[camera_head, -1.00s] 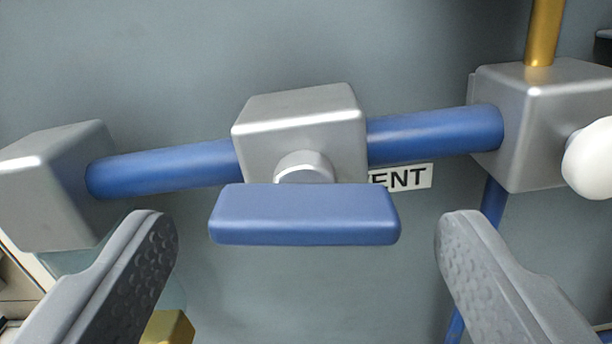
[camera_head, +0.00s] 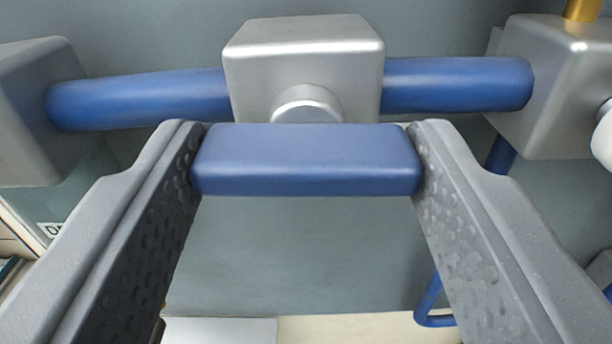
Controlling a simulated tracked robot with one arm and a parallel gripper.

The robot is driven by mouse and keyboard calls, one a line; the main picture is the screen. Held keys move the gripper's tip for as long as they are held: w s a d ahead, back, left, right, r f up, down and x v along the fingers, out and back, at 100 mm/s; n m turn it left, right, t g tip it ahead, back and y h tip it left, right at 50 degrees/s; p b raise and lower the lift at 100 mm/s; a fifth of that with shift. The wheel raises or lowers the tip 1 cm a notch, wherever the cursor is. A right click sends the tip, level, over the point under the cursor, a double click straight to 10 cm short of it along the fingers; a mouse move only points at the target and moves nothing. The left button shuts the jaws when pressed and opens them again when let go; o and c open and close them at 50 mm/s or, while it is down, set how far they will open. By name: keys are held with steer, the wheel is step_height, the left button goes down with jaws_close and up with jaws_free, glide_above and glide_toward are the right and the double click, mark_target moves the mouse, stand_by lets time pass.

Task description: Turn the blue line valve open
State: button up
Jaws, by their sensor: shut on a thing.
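The blue valve handle (camera_head: 306,160) is a flat bar in the middle of the view, lying level in front of the grey valve body (camera_head: 303,62). A round grey stem (camera_head: 307,104) joins the two. The blue pipe (camera_head: 140,99) runs left and right from the valve body, roughly in line with the handle. My gripper (camera_head: 306,165) is shut on the handle, one finger against each end of the bar. The tips touch the ends. The fingers hide nothing of the handle's front face.
Grey blocks stand at the left (camera_head: 35,110) and right (camera_head: 560,85) ends of the pipe. A white knob (camera_head: 602,138) sticks out at the right edge. A brass-coloured pipe (camera_head: 582,10) rises at upper right. A grey panel (camera_head: 300,250) lies behind.

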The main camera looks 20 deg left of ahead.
steer(key=shift+n, duration=0.4)
steer(key=o, duration=1)
steer(key=shift+s, duration=0.15)
steer(key=v, duration=1.3)
steer(key=shift+s+d, duration=0.1)
steer(key=shift+s, duration=0.15)
